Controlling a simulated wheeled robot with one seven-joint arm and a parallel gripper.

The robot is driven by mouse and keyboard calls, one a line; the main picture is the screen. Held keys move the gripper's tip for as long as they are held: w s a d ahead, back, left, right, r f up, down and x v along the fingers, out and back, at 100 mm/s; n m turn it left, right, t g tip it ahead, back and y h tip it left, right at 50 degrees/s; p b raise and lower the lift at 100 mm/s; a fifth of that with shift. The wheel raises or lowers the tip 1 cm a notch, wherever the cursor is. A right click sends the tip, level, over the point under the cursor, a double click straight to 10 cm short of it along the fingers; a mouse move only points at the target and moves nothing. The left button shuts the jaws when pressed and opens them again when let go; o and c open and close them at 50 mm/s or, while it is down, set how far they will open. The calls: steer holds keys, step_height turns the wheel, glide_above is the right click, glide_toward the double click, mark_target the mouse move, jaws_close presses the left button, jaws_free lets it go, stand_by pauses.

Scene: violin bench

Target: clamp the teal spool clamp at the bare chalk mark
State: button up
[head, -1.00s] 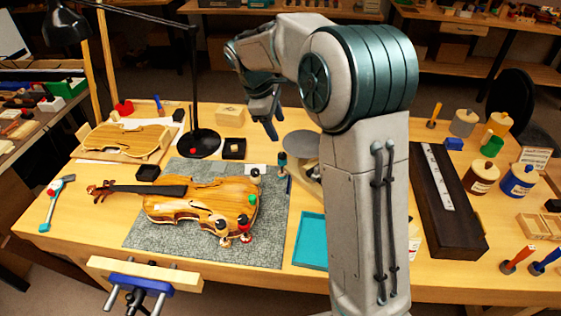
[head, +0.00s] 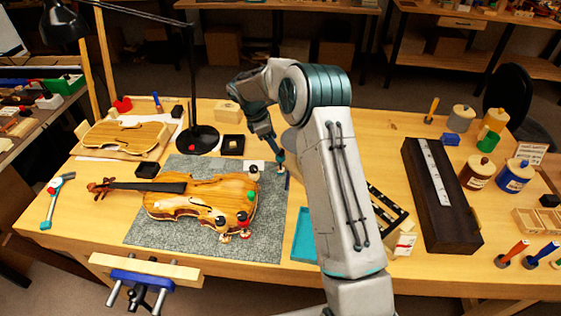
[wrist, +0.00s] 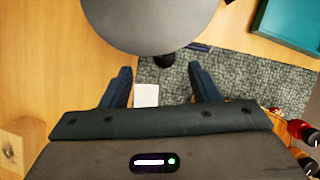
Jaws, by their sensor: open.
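A small upright teal-topped piece, seemingly the teal spool clamp (head: 281,158), stands at the right edge of the grey mat, right of the violin (head: 200,198). My gripper (head: 272,139) is just above and left of it in the head view, pointing down and partly overlapping it. In the wrist view my gripper (wrist: 160,70) is open, with nothing clearly between its fingers. Several spool clamps, including a green one (head: 251,196) and a red one (head: 243,217), sit on the violin's right-hand edge. I cannot make out a bare chalk mark.
A grey round disc (wrist: 150,22) is close beyond my fingers. A white card (wrist: 146,95) lies near the left finger. A teal tray (head: 304,236) lies right of the mat (head: 150,235). A black lamp (head: 196,138) stands behind the violin.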

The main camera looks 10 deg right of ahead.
steer(key=shift+s+a+p+x, duration=0.15)
steer(key=shift+p+x, duration=0.3)
steer(key=shift+x, duration=1.05)
steer(key=shift+s+a+p+x, duration=0.15)
steer(key=shift+p+x, duration=0.3)
steer(key=shift+x, duration=1.1)
steer(key=shift+f, duration=0.1)
steer(key=c, duration=1.1)
